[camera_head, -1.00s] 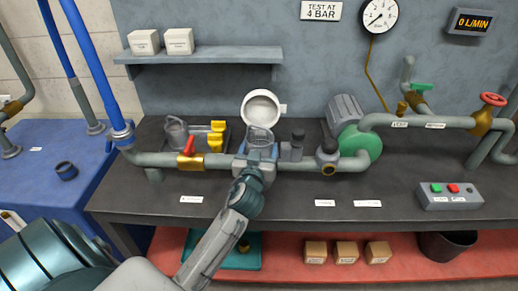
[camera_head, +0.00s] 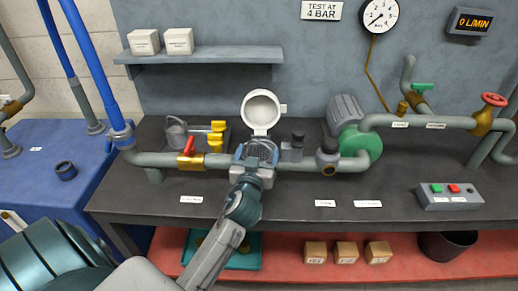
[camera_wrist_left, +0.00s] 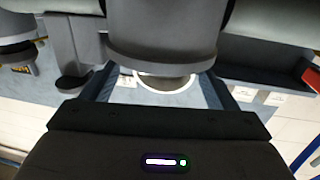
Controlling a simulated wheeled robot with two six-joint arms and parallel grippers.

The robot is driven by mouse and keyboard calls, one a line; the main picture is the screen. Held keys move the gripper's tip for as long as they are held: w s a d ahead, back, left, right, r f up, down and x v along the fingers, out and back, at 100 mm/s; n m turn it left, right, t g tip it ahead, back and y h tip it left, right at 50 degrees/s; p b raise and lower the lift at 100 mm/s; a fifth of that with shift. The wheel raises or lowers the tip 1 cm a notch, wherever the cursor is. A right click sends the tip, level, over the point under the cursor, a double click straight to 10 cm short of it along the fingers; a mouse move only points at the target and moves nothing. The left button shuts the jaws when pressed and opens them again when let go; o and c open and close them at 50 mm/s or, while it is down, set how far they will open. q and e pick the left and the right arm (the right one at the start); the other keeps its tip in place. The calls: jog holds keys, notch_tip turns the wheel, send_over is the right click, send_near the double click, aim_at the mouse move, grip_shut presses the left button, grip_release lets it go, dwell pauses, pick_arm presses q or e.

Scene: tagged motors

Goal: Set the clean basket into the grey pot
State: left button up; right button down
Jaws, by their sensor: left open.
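The grey pot (camera_wrist_left: 163,35) sits in the pipe run on the bench, with its round white lid (camera_head: 263,110) standing open behind it. A grey mesh basket (camera_head: 262,150) shows at the pot's mouth, low and apparently inside it; how deep it sits is hidden. My left gripper (camera_head: 256,158) is open at the front of the pot, its blue fingers to either side of the basket. In the left wrist view the fingers (camera_wrist_left: 158,90) stand apart, with the pot and the lid's white ring beyond. My right gripper is not in view.
A dark fitting (camera_head: 297,142) and the green pump (camera_head: 362,143) are to the right. The bench front is mostly clear.

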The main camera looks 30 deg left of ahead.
pick_arm(q)
jog(key=b+v, duration=0.2)
jog(key=v, duration=0.6)
jog(key=s+d+f+m+g+h, duration=0.25)
jog(key=s+f+g, duration=0.35)
jog(key=s+f, duration=0.45)
jog(key=s+d+f+m+g+h, duration=0.2)
jog(key=s+f+m+g+h, duration=0.15)
jog(key=s+f+g, duration=0.45)
notch_tip(320, 180, down, 28)
jog(key=s+a, duration=0.3)
jog(key=s+f, duration=0.8)
jog(key=f, duration=0.2)
jog(key=s+a+f+g, duration=0.1)
jog(key=s+f, duration=0.7)
jog(key=f, duration=0.3)
jog(key=shift+s+f+n+h, duration=0.2)
jog(key=shift+s+n+h, duration=0.1)
jog(key=shift+n, duration=0.1)
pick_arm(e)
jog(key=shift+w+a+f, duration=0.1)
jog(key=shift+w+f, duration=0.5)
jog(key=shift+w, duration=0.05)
